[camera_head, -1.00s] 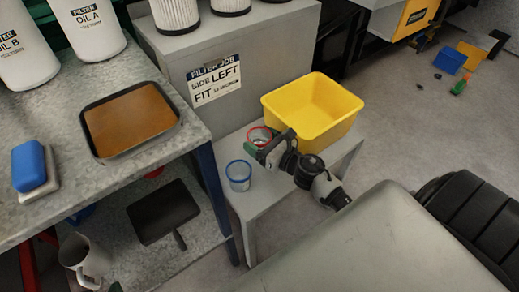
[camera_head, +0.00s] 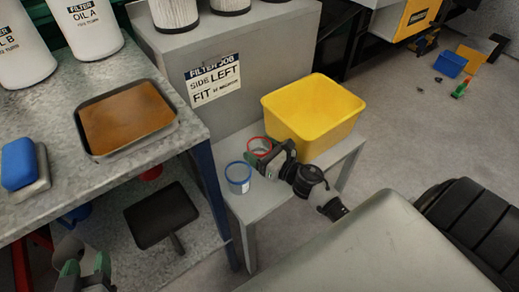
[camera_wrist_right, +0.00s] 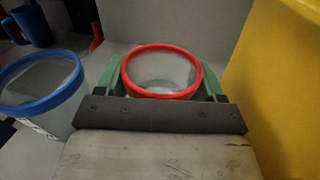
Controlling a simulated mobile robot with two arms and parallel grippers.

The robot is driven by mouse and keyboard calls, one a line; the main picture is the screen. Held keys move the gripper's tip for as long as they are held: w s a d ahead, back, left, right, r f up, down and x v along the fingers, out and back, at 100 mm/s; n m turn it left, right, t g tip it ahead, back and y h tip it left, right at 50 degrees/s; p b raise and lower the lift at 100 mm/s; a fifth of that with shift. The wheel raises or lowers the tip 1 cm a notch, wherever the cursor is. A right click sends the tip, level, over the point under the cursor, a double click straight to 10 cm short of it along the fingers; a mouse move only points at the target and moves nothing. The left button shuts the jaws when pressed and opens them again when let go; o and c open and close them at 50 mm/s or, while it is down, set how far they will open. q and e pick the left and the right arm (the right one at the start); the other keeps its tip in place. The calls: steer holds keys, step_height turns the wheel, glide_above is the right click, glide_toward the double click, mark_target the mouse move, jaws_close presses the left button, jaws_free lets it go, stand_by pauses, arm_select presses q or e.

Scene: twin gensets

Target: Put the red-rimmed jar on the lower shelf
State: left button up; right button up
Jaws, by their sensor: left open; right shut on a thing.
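The clear red-rimmed jar (camera_head: 259,146) is at the small grey stand (camera_head: 262,196), beside the yellow bin. My right gripper (camera_head: 272,155) is shut on it; in the right wrist view the jar (camera_wrist_right: 162,75) sits upright between the green fingers (camera_wrist_right: 162,88). I cannot tell whether its base touches the stand. The lower shelf (camera_head: 205,240) lies under the metal workbench, with a dark pan on it. My left gripper (camera_head: 87,268) is open at the bottom left, over the shelf area.
A blue-rimmed jar (camera_head: 238,177) stands close left of the held jar. The yellow bin (camera_head: 313,112) is close on the right. The workbench top (camera_head: 60,120) carries a brown-filled tray (camera_head: 127,118). A dark pan (camera_head: 160,215) takes up the shelf's middle. A blue bench leg (camera_head: 213,195) stands at its corner.

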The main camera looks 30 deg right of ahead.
steer(key=o, duration=0.7)
steer(key=shift+o, duration=0.2)
steer(key=v, duration=1.2)
steer(key=shift+r, duration=0.1)
